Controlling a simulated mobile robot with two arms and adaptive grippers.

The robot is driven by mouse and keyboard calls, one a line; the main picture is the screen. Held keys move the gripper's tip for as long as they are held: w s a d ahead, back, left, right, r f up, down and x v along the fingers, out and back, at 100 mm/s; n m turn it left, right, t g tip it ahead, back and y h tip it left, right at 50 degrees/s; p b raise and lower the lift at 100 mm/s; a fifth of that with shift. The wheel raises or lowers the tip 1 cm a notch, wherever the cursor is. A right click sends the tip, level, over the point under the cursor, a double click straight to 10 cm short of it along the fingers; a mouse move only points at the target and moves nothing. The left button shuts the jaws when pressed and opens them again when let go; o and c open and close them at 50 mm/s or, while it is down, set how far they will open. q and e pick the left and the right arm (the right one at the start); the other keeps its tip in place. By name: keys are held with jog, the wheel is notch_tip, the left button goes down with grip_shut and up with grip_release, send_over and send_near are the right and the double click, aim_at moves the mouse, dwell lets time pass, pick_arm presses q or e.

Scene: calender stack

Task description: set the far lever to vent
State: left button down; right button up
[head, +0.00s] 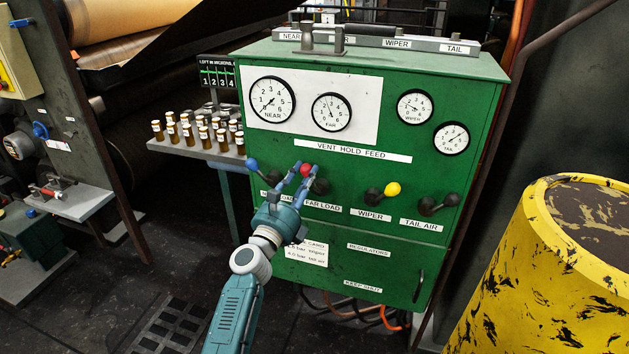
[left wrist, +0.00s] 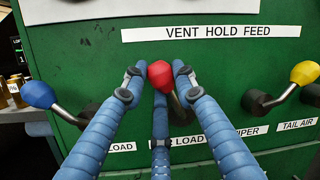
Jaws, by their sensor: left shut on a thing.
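The far lever has a red knob (head: 306,169) and sits above the "FAR LOAD" label on the green cabinet's front. It also shows in the left wrist view as a red knob (left wrist: 160,75). Its arm leans up and to the left from its dark hub (head: 321,186). My left gripper (head: 304,171) is shut on the red knob, with blue fingers on both sides of it; the fingers (left wrist: 159,78) also show in the left wrist view. The "VENT HOLD FEED" strip (head: 350,151) is above the levers. My right gripper is not in view.
A blue-knobbed lever (head: 252,163) is close on the left, leaning left. A yellow-knobbed lever (head: 392,188) and a dark-knobbed lever (head: 452,199) lean right. A shelf of small bottles (head: 200,148) is left of the cabinet. A yellow drum (head: 530,270) stands at right.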

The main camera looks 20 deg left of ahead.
pick_arm(q)
jog(key=shift+a+f+n+y, duration=0.35)
jog(key=shift+f+n, duration=0.15)
jog(key=shift+n, duration=0.35)
jog(key=shift+a+f+n+y, duration=0.25)
jog(key=shift+f+n+y, duration=0.15)
jog(key=shift+n, duration=0.45)
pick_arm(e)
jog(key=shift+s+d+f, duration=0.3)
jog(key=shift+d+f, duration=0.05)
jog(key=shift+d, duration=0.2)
pick_arm(q)
jog(key=c, duration=1.5)
grip_release()
jog(key=shift+o, duration=0.2)
jog(key=shift+r, duration=0.2)
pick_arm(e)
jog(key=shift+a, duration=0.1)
pick_arm(q)
jog(key=v, duration=1.2)
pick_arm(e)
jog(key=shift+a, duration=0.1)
